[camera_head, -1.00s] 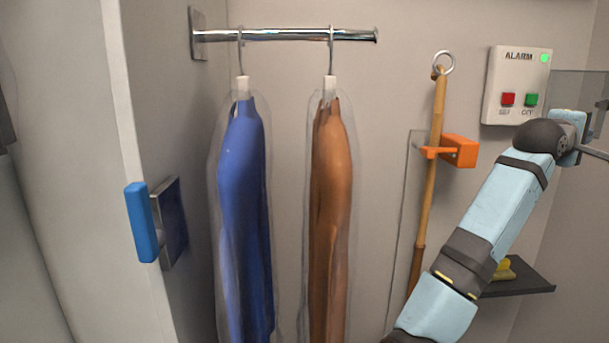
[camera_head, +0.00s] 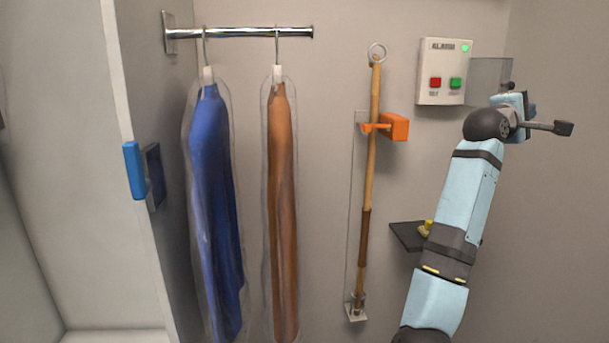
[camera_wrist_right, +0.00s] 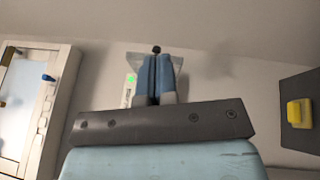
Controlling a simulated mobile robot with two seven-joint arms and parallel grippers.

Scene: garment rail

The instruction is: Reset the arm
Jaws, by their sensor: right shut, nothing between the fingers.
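My right arm (camera_head: 462,205) rises on the right side of the head view, bent at a dark joint near the top. My left gripper is in neither view.
A blue garment (camera_head: 212,200) and a brown garment (camera_head: 282,200) hang in clear covers from a chrome rail (camera_head: 245,32). A wooden pole (camera_head: 370,180) stands in an orange clip (camera_head: 393,127). The alarm box (camera_head: 444,72) and a dark shelf (camera_head: 407,236) with a yellow object (camera_head: 428,227) are near my arm.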

